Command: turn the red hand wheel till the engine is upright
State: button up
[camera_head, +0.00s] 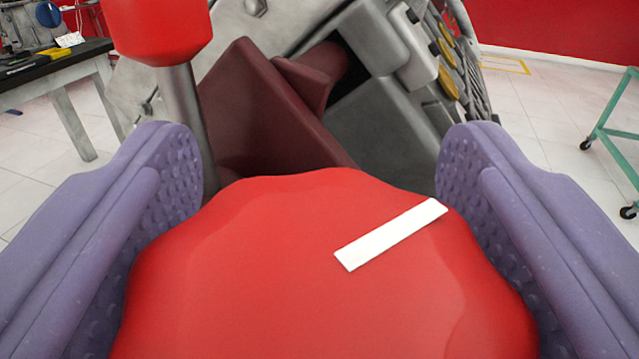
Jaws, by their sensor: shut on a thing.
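The red hand wheel (260,265) fills the lower middle of the view, close to the camera. A white bar mark (391,234) on its face slants up to the right. My gripper (322,175) has purple padded fingers on either side of the wheel, shut on it; the wheel's lower edge is out of view. Behind it the grey engine (390,120) is tilted, its edges slanting in the picture. A dark red bracket (262,115) stands between wheel and engine, and the wheel hides its lower part.
A red knob (160,28) on a metal post (182,100) stands close behind the left finger. A workbench (55,65) with tools is at the far left. A green wheeled frame (617,130) stands at the right. Pale tiled floor lies open between the engine and that frame.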

aim_at(200, 337)
jog(key=shift+n+y+b, duration=0.3)
jog(key=shift+y, duration=0.2)
